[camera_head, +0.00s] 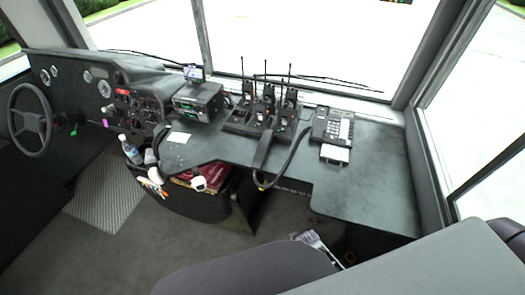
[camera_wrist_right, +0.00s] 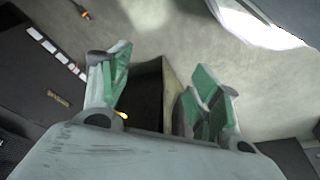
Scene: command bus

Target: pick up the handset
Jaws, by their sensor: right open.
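A dark desk phone (camera_head: 338,127) with a keypad stands on the dashboard shelf, right of centre in the head view. Its handset (camera_head: 319,124) appears to lie along the phone's left side, though it is small and dark. My right gripper (camera_wrist_right: 155,88) shows only in the wrist view. Its two green-padded fingers are spread apart. A dark box-like shape with a tan side shows beyond and between them, and I see nothing gripped. The phone is not visible in the wrist view. My left gripper is in neither view.
Several handheld radios with antennas stand in a charger (camera_head: 240,127) left of the phone. A black strap-like piece (camera_head: 263,151) and a cable hang over the shelf edge. A white pad (camera_head: 335,153) lies before the phone. The shelf (camera_head: 372,185) to its right is clear.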

